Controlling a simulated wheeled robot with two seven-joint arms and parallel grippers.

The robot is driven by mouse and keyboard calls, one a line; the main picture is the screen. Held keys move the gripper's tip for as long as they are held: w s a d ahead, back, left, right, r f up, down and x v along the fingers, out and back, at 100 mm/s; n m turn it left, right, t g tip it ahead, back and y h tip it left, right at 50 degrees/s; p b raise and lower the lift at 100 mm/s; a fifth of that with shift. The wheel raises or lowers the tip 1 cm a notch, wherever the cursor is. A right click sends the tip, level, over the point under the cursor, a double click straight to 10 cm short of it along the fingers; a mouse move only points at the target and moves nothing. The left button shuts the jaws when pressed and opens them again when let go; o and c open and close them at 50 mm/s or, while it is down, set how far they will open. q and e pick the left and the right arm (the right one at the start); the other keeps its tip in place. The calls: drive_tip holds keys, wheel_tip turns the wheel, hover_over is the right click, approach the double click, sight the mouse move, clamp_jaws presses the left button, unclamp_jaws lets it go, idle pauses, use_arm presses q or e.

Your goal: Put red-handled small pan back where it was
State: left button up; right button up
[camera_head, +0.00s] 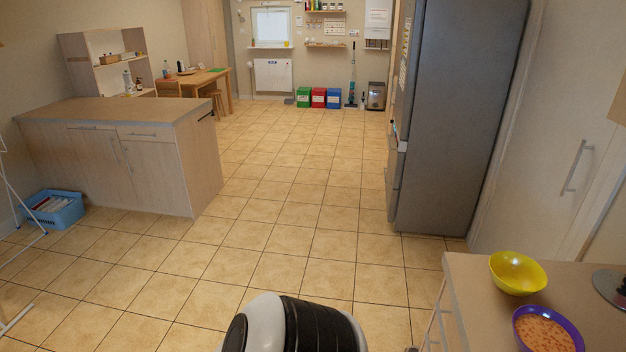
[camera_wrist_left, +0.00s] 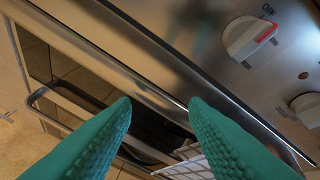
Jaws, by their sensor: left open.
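I see no red-handled small pan in either view. My left gripper (camera_wrist_left: 159,103) shows in the left wrist view as two green, ridged fingers spread apart with nothing between them. It is in front of an oven's metal front panel (camera_wrist_left: 205,62). A knob with a red mark (camera_wrist_left: 248,38) is on that panel, up and to the right of the fingers. My right gripper is not in view.
The head view shows a counter (camera_head: 480,300) with a yellow bowl (camera_head: 517,272) and a purple bowl (camera_head: 547,331) of orange food. A grey fridge (camera_head: 455,120) stands behind it. A wooden island (camera_head: 120,112) is at left. The tiled floor (camera_head: 300,215) between is clear.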

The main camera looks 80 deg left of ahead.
use_arm(q)
drive_tip(key=s+a+f+m+g+y, duration=0.1)
drive_tip(key=s+a+f+m+g, duration=0.25)
drive_tip(key=f, duration=0.55)
drive_tip(key=s+a+f+g+y, duration=0.1)
drive_tip(key=s+a+f+g, duration=0.25)
drive_tip(key=s+f, duration=0.5)
drive_tip(key=s+a+f+m+g+y, duration=0.2)
drive_tip(key=s+a+f, duration=0.4)
drive_tip(key=s, duration=0.3)
drive_tip(key=shift+s+a+f+g, duration=0.15)
drive_tip(key=shift+s+f+g, duration=0.15)
drive_tip(key=shift+f+g, duration=0.5)
drive_tip(key=shift+f+b, duration=0.95)
drive_tip(key=shift+b, duration=0.05)
